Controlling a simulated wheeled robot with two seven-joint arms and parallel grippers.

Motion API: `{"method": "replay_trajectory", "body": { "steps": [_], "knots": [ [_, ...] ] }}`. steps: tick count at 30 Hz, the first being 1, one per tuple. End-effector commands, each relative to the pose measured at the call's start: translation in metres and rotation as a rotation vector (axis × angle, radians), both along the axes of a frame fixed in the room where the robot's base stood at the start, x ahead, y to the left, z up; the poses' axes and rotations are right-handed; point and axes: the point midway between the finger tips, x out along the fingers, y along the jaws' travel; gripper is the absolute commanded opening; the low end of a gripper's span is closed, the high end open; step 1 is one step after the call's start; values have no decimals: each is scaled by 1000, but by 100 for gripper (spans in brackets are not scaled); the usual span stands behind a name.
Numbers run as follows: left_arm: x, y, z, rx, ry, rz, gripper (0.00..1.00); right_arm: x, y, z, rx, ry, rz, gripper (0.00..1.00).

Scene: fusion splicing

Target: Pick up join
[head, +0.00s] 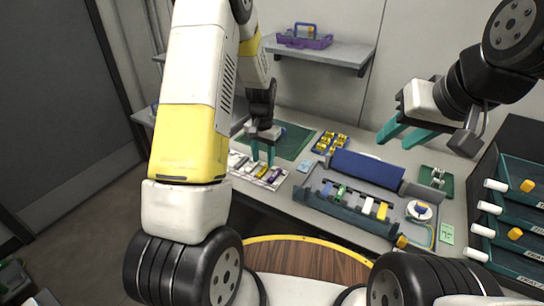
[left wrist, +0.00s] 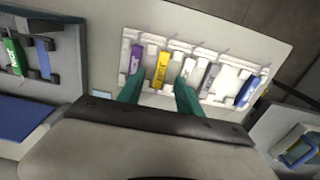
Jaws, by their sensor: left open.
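A white tray (head: 236,173) lies on the table in the head view. In the left wrist view it holds a purple piece (left wrist: 137,60), a yellow piece (left wrist: 159,69), a white piece (left wrist: 188,70), a grey piece (left wrist: 210,77) and a blue piece (left wrist: 248,91). I cannot tell which one is the join; the labels are too small to read. My left gripper (head: 263,156) is open above the tray. In the left wrist view its teal fingertips (left wrist: 160,88) stand apart, with the yellow piece between them in the picture. My right gripper (head: 405,134) is open and empty, raised at the right.
A blue-lidded holder (head: 366,170) with several coloured pieces stands right of the tray. A green mat (head: 290,142) and yellow parts (head: 327,143) lie behind. Teal bins (head: 520,215) stand at the far right. A wall shelf (head: 335,52) carries a purple caddy (head: 305,41).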

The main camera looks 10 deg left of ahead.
Motion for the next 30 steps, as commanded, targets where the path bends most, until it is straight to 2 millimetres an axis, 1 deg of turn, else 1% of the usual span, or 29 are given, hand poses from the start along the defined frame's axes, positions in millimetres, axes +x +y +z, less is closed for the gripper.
{"method": "replay_trajectory", "body": {
  "steps": [1,3,7,10,16,22,23,30],
  "knots": [
    [-1,1,-9,1,5,1,42,0,0,0,0,0,0,36],
    [-1,1,-21,0,4,1,42,0,0,0,0,0,0,36],
    [0,1,-36,1,3,1,42,0,0,0,0,0,0,36],
    [0,1,-41,0,1,1,42,0,0,0,0,0,0,36],
    [0,1,-41,0,0,1,42,0,0,0,0,0,0,36],
    [0,1,-41,0,0,1,3,0,0,0,0,0,0,36],
    [0,1,-40,0,0,1,0,0,0,0,0,0,0,36],
    [0,1,-40,0,0,1,0,0,0,0,0,0,0,36]
  ]
}}
